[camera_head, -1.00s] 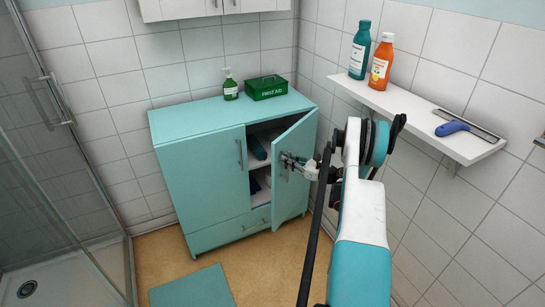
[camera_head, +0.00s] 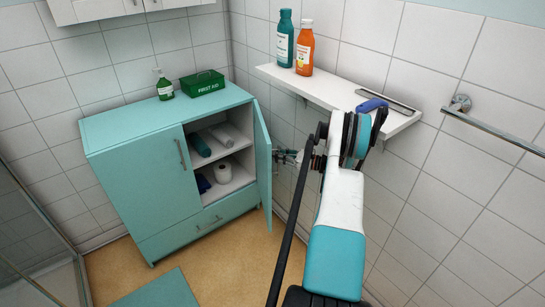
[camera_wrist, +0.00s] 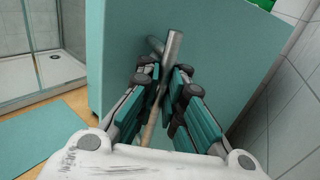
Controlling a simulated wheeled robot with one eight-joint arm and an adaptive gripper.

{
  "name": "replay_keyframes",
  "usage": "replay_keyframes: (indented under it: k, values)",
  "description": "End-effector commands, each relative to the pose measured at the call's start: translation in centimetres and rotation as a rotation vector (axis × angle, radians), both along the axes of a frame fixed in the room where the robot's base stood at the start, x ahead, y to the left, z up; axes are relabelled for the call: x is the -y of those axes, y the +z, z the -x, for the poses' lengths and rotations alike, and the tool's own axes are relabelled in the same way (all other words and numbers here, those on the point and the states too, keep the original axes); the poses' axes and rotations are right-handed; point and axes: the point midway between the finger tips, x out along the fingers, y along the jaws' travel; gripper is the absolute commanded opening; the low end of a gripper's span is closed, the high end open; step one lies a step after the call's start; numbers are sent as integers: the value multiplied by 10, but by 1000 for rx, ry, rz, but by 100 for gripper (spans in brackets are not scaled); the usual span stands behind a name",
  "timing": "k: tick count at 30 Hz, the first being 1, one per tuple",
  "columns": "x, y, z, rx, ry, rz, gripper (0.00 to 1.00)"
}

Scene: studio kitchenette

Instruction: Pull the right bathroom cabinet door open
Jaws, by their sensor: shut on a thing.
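The teal bathroom cabinet (camera_head: 150,180) stands against the tiled wall. Its right door (camera_head: 263,160) is swung far out, seen nearly edge-on in the head view. In the wrist view the door's teal face (camera_wrist: 225,60) fills the middle. My gripper (camera_wrist: 162,78) is shut on the door's metal bar handle (camera_wrist: 173,48), which passes between the fingers. In the head view my gripper (camera_head: 284,156) is at the outer side of the door, partly hidden. The left door (camera_head: 145,185) is closed.
The open compartment holds a paper roll (camera_head: 223,172) and rolled towels. A wall shelf (camera_head: 330,92) with two bottles and a squeegee sits above my arm. A towel bar (camera_head: 500,132) is at right. A teal mat (camera_head: 160,292) lies on the floor.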

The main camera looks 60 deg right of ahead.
Motion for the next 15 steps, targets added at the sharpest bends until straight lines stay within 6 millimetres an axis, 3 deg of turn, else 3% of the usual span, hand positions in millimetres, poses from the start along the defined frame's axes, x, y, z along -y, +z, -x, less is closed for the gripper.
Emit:
replay_keyframes:
  k: [13, 15]
  values:
    - [-1, -4, 5, -6, 6, 2, 0]
    - [-1, -4, 5, -6, 5, 2, 22]
